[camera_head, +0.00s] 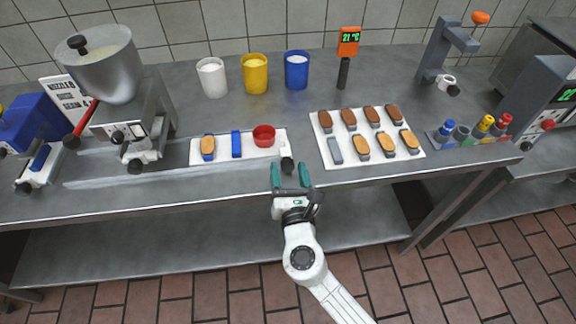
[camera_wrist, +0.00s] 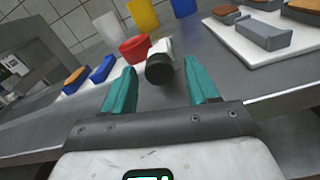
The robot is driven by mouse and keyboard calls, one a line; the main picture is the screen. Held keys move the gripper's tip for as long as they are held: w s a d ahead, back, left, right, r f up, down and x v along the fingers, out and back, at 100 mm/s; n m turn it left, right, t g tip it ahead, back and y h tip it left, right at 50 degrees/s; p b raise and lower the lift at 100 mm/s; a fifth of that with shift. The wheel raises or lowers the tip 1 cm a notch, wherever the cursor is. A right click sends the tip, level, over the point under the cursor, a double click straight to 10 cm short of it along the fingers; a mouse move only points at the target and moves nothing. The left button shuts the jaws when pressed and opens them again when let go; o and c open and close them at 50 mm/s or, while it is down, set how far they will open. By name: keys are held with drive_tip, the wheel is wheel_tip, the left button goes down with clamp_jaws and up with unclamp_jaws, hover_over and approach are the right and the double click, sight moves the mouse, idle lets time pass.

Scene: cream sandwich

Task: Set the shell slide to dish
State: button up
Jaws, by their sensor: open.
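The shell slide (camera_head: 222,154) is a long white plate lying along the bench. It carries a blue seat with an orange-brown shell (camera_head: 208,144), a bare blue seat (camera_head: 236,144) and a red dish (camera_head: 264,136). A black round knob (camera_head: 287,164) sticks out toward me at its right end. It also shows in the wrist view (camera_wrist: 160,70). My gripper (camera_head: 290,174) is open and empty at the bench's front edge, with teal fingers either side of the knob's line. In the wrist view I cannot tell whether the knob is fully between the fingertips.
A filling machine (camera_head: 107,62) with a steel hopper stands left of the slide, above rails. A white tray (camera_head: 353,182) of shells on grey seats lies to the right. White, yellow and blue cups (camera_head: 297,70) stand behind. Bare bench lies along the front.

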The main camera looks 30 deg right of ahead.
drive_tip(key=shift+w+d, duration=0.2)
drive_tip(key=shift+w, duration=0.5)
drive_tip(key=shift+c, duration=0.2)
clamp_jaws()
